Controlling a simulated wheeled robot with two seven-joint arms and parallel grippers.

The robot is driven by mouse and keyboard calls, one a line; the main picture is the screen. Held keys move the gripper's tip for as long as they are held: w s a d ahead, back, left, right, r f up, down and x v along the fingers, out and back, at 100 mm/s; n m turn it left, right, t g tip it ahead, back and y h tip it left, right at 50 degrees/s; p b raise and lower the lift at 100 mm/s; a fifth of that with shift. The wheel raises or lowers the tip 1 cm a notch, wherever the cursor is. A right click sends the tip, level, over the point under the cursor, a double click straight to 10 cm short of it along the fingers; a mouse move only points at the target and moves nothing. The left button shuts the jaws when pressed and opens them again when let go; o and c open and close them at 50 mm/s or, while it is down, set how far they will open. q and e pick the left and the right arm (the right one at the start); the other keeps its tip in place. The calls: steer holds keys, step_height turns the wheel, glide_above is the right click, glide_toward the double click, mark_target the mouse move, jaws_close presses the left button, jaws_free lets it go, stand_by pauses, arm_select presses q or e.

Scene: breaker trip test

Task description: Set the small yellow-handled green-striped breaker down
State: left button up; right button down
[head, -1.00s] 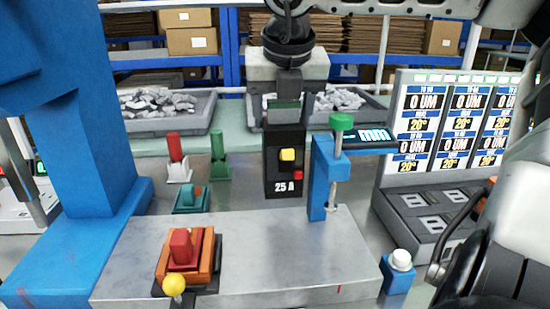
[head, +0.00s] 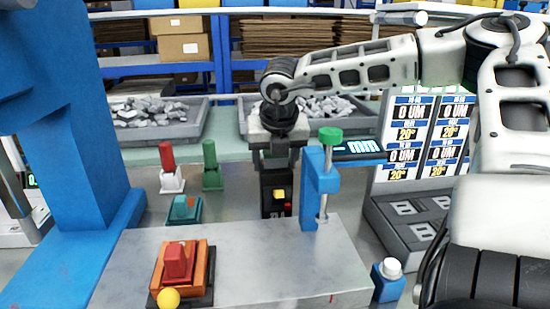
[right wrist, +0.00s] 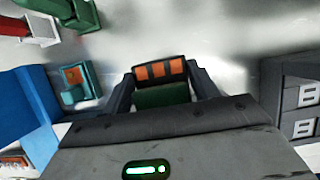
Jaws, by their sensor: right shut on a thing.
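The small black breaker (head: 266,190) has a yellow handle and a red button on its face. It stands upright behind the blue clamp's metal block, and its lower part is hidden by the block's back edge. My right gripper (head: 273,163) is above it, shut on its top end. In the right wrist view, the breaker (right wrist: 160,96) shows a green band and orange squares between the two fingers (right wrist: 160,82). I cannot tell whether its base touches the surface beneath. My left gripper is not in view.
A blue clamp with a green knob (head: 330,136) stands just right of the breaker. A red-orange switch (head: 178,262) sits on the metal block (head: 265,255). A teal switch (head: 184,209) and red and green levers stand to the left. Grey bins (head: 160,135) stand behind.

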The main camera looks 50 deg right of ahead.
steer(key=shift+r, duration=0.1)
steer(key=shift+f+b, duration=0.2)
steer(key=shift+b, duration=0.15)
steer(key=shift+c, duration=2.1)
jaws_free()
